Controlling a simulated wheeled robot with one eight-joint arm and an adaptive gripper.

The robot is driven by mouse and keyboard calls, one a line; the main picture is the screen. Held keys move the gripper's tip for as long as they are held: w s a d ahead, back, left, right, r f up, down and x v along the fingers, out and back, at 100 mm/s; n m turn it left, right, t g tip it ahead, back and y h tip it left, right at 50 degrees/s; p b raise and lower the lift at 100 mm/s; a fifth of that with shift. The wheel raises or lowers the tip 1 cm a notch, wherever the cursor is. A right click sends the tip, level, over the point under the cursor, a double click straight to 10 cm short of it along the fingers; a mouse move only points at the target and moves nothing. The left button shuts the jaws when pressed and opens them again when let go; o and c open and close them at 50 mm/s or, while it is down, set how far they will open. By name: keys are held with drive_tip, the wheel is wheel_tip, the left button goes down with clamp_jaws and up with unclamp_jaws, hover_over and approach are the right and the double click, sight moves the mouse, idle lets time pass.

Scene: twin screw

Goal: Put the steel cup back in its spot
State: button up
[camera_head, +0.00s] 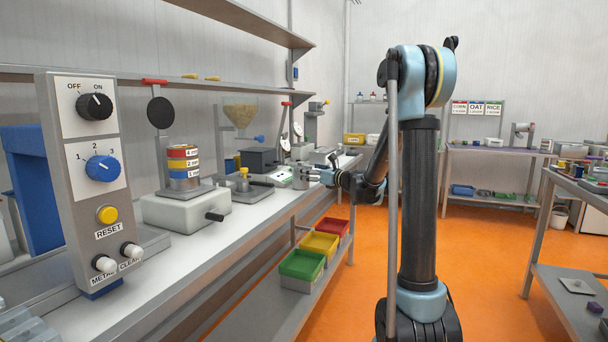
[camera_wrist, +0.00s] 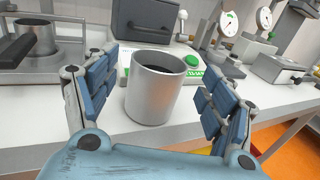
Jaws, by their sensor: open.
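The steel cup (camera_wrist: 152,98) is a plain grey cylinder with a dark open top, upright in the middle of the wrist view. It appears to stand on the pale bench top, in front of a scale. It also shows in the head view (camera_head: 299,178), small and partly hard to make out. My gripper (camera_wrist: 156,76) is open, with one blue-padded finger on each side of the cup and a visible gap to each. In the head view my gripper (camera_head: 326,177) reaches in over the bench edge from the right.
A scale (camera_wrist: 192,66) with a green button is close behind the cup. A second metal cup (camera_wrist: 35,37) sits on a stand at left. A dark box (camera_wrist: 145,20) and dial gauges (camera_wrist: 228,24) stand behind. Coloured bins (camera_head: 302,265) are on the lower shelf.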

drive_tip(key=s+d+f+n+g+h, duration=0.25)
drive_tip(key=s+n, duration=0.25)
drive_tip(key=s, duration=0.4)
drive_tip(key=s+d+f+n+g+h, duration=0.1)
drive_tip(key=s+d+f+n+g, duration=0.15)
drive_tip(key=s+n, duration=0.4)
drive_tip(key=s+d+f+n+g+h, duration=0.1)
drive_tip(key=s+d+f+n, duration=0.2)
drive_tip(key=s, duration=0.8)
drive_tip(key=s+d+f+n+g+h, duration=0.2)
drive_tip(key=s+d+f+n+h, duration=0.2)
drive_tip(key=s, duration=0.7)
drive_tip(key=s+d+f+n+g+h, duration=0.1)
drive_tip(key=s+d+f+n+h, duration=0.4)
drive_tip(key=s+d+f+n, duration=0.3)
drive_tip(key=s+d+f, duration=0.2)
drive_tip(key=s+d, duration=0.1)
drive_tip(key=shift+s+d+g, duration=0.25)
drive_tip(key=shift+d+g, duration=0.1)
drive_tip(key=shift+g, duration=0.05)
